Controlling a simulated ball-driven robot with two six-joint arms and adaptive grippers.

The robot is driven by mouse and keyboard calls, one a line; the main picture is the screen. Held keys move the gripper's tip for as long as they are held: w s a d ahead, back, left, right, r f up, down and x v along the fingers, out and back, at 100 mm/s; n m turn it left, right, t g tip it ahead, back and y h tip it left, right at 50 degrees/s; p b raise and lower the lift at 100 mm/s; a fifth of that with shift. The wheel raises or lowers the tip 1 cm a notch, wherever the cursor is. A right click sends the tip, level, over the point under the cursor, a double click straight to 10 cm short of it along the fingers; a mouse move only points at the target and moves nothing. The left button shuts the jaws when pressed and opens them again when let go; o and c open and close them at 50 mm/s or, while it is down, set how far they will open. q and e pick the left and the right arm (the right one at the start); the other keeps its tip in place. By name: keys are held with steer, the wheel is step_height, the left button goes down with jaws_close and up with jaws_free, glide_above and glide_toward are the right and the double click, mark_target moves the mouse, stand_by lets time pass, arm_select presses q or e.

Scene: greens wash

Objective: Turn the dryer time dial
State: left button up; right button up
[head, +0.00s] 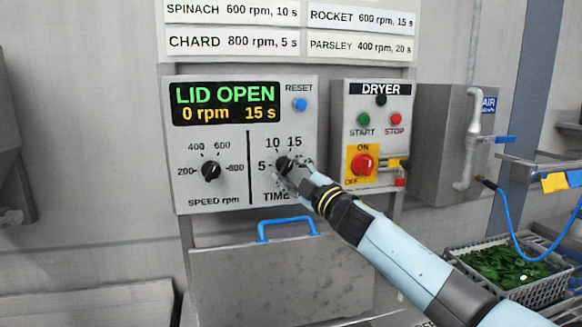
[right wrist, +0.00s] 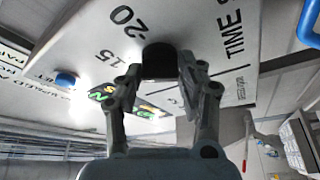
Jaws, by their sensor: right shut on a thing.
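The black time dial (head: 282,162) is on the right half of the grey control panel (head: 222,200), among the marks 5, 10 and 15. My right gripper (head: 287,169) comes in from the lower right and is shut on the dial, covering part of the scale. In the right wrist view the dark dial (right wrist: 160,60) sits between the two fingers, with 15 and 20 printed beside it. The display (head: 226,103) reads LID OPEN, 0 rpm and 15 s. The dial's pointer direction cannot be made out. My left gripper is not in view.
The speed dial (head: 211,170) is left of the time dial, and the blue RESET button (head: 300,104) is above. The dryer switch box (head: 376,140) stands to the right. A blue handle (head: 287,224) is below the panel. A crate of greens (head: 540,290) is at lower right.

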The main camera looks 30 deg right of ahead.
steer(key=shift+f, duration=0.1)
steer(key=o, duration=1.2)
steer(key=shift+c, duration=0.2)
steer(key=v, duration=1.2)
